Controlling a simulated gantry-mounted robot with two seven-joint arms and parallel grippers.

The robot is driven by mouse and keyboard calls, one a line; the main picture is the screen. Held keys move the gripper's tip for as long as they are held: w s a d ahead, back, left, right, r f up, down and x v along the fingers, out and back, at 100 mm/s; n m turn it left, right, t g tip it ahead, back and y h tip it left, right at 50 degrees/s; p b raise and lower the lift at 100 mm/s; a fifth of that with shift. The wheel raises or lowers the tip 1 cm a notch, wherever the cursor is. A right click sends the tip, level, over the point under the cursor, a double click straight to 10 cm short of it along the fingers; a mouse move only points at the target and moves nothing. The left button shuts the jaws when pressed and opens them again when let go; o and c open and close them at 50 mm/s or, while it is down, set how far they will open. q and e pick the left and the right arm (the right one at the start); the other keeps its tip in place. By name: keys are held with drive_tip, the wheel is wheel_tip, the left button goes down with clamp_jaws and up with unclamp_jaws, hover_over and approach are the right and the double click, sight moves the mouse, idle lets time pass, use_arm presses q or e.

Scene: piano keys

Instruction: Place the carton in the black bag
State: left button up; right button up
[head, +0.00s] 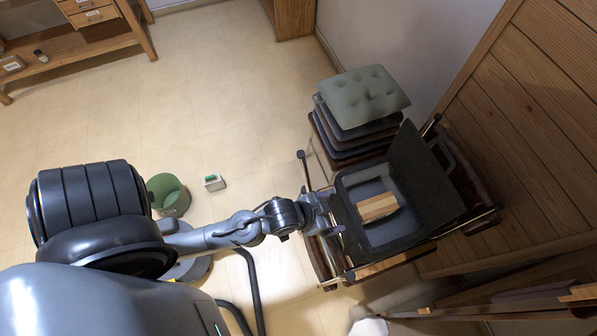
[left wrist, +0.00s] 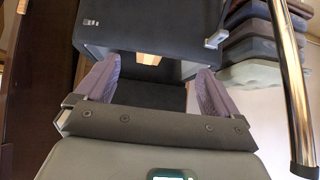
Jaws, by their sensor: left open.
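The black bag (head: 398,238) lies open on a metal-railed rack, its lid (head: 420,165) raised on the right. The carton (head: 377,207), a light-brown box with pale stripes, lies inside the bag on its grey interior. My left gripper (head: 337,222) is at the bag's left edge, apart from the carton. In the left wrist view its two purple-grey fingers (left wrist: 153,92) are spread with nothing between them. That view also shows the bag's dark side (left wrist: 120,30) and a small part of the carton (left wrist: 148,58). My right gripper is not seen.
A stack of cushions (head: 362,95) stands behind the bag. A wood-panelled wall (head: 530,130) closes the right side. A green bin (head: 168,195) and a small box (head: 214,182) stand on the floor at left. The floor beyond them is clear.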

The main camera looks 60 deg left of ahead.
use_arm(q)
drive_tip(key=s+a+r+g, duration=0.1)
drive_tip(key=s+g, duration=0.1)
drive_tip(key=s, duration=0.2)
drive_tip(key=s+a+r+g+y, duration=0.1)
drive_tip(key=s+r+g, duration=0.1)
drive_tip(key=s, duration=0.3)
drive_tip(key=shift+a+r+g, duration=0.15)
drive_tip(key=shift+a+g, duration=0.15)
drive_tip(key=shift+g, duration=0.2)
wheel_tip(320, 180, up, 31)
drive_tip(key=p, duration=3)
drive_tip(key=shift+f+p, duration=0.2)
drive_tip(key=shift+p, duration=0.1)
drive_tip(key=shift+f, duration=0.1)
